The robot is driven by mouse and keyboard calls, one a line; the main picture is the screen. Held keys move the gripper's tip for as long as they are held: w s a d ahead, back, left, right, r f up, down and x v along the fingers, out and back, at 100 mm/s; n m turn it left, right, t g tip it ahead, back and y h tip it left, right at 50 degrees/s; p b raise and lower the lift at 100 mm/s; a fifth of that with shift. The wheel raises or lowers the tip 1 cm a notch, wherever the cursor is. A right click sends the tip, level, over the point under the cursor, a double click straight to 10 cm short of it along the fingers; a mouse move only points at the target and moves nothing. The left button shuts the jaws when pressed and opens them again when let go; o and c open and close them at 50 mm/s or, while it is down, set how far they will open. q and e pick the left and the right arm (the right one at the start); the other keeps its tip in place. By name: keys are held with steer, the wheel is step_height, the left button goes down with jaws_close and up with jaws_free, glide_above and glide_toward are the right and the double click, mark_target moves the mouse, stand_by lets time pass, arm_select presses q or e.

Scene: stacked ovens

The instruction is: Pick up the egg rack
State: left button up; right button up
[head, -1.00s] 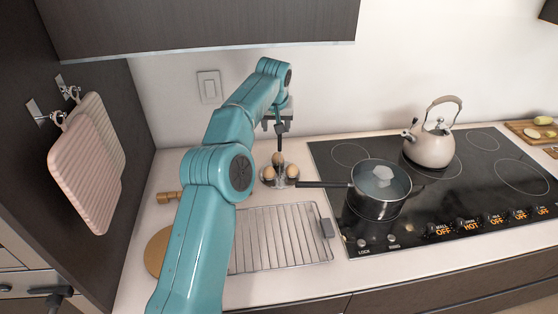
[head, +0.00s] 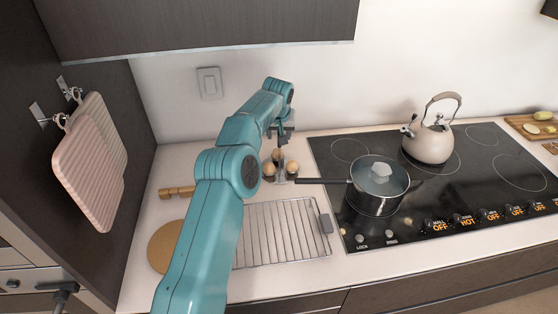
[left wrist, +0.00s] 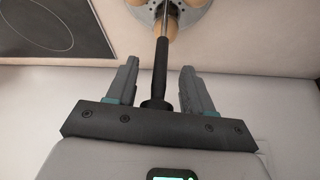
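The egg rack (head: 280,180) stands upright on the counter, with several brown eggs around its central post. Its black handle (left wrist: 160,75) and part of its round grey base (left wrist: 188,20) show in the left wrist view. My left gripper (head: 281,131) is over the rack's top in the head view. In the left wrist view my left gripper (left wrist: 159,66) is open, one finger on each side of the handle, with gaps on both sides. The upper part of the handle is mostly hidden by the gripper in the head view. My right gripper is not in view.
A lidded pot (head: 378,190) sits on the black cooktop (head: 440,190), its handle pointing at the rack. A wire grid (head: 285,235) lies in front of the rack. A wooden roller (head: 176,192) and a round board (head: 163,250) are left. A kettle (head: 428,145) stands at the back.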

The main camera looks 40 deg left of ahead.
arm_select(q)
steer(key=shift+w+d, duration=0.1)
steer(key=shift+w, duration=0.1)
jaws_close()
steer(key=shift+s, duration=0.15)
